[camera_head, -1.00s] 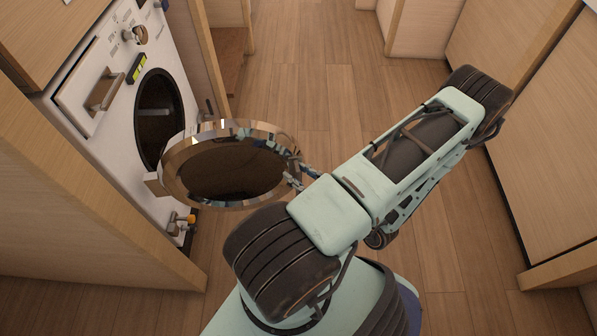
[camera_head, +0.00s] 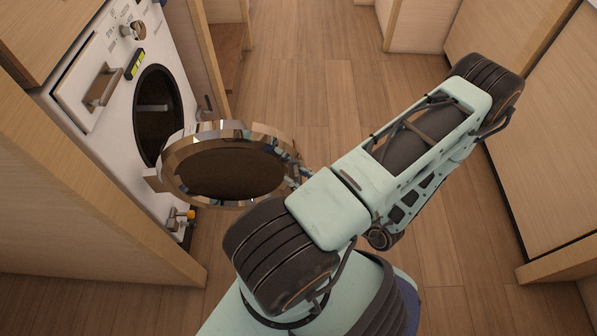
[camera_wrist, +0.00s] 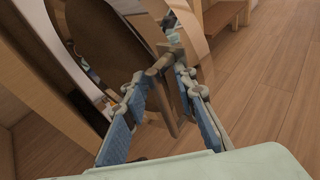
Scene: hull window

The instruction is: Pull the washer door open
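The round washer door (camera_head: 228,170) stands swung out from the white washer (camera_head: 110,75), with a shiny metal rim and dark glass. The dark drum opening (camera_head: 158,115) shows behind it. In the wrist view the door (camera_wrist: 110,45) fills the upper left, and its brown bar handle (camera_wrist: 166,108) lies between the fingers of my gripper (camera_wrist: 161,74). The blue-padded fingers are apart, with gaps showing on both sides of the handle. Contact at the fingertips is hard to make out. In the head view my arm mostly hides the gripper by the door's right rim.
A wooden cabinet panel (camera_head: 75,190) stands in front of the washer at the left. Cabinets (camera_head: 540,130) line the right side. The wooden floor (camera_head: 310,90) is clear along the aisle beyond the door.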

